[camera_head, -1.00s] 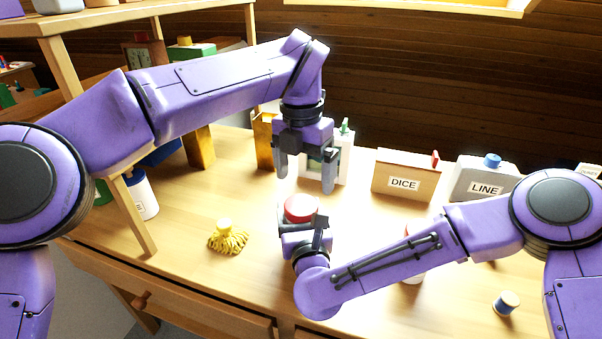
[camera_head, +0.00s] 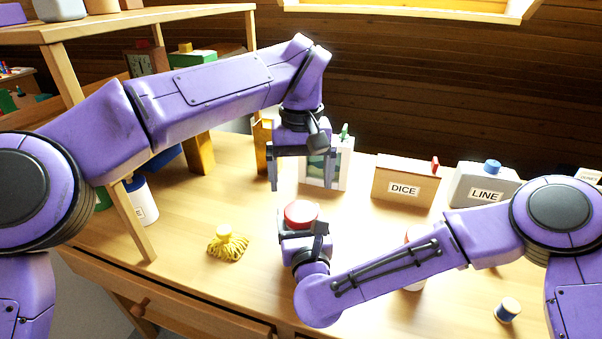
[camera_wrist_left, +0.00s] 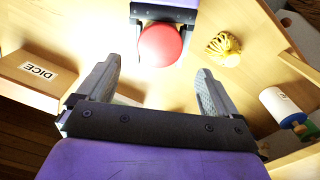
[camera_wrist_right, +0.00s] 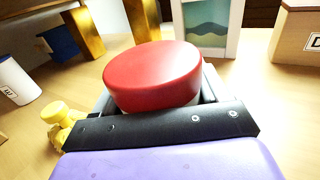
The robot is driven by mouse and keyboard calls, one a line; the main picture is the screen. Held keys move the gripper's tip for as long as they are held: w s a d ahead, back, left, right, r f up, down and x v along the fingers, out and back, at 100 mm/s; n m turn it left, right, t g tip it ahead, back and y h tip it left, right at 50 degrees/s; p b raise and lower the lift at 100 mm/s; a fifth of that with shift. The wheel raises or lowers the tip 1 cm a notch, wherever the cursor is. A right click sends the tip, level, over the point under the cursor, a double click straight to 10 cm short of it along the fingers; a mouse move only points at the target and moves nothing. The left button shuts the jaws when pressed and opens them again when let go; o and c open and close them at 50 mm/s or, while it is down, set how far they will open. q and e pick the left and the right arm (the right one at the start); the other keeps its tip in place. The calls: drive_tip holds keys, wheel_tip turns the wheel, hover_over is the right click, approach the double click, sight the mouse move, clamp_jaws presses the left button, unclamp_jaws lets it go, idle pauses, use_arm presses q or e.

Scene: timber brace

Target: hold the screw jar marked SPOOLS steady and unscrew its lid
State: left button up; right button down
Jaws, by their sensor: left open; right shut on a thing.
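The screw jar shows mainly as its round red lid (camera_head: 300,212) in the head view; its body and any SPOOLS marking are hidden by my right gripper. My right gripper (camera_head: 303,232) is shut on the jar below the lid; the lid also fills the middle of the right wrist view (camera_wrist_right: 153,76). My left gripper (camera_head: 302,180) is open and empty, above and behind the lid, with its fingers pointing down and spread wide. In the left wrist view the lid (camera_wrist_left: 161,46) lies beyond the fingertips, apart from them.
A yellow tasselled thing (camera_head: 228,243) sits left of the jar. A DICE box (camera_head: 404,181) and a grey LINE container (camera_head: 484,182) stand behind to the right. A framed picture (camera_head: 338,172) stands behind my left gripper. A thread spool (camera_head: 507,309) is at front right.

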sight(301, 210)
use_arm(q)
wheel_tip(301, 210, down, 8)
drive_tip(key=shift+r, duration=0.15)
drive_tip(key=c, duration=1.1)
drive_tip(key=n, duration=0.6)
drive_tip(key=shift+n, duration=0.4)
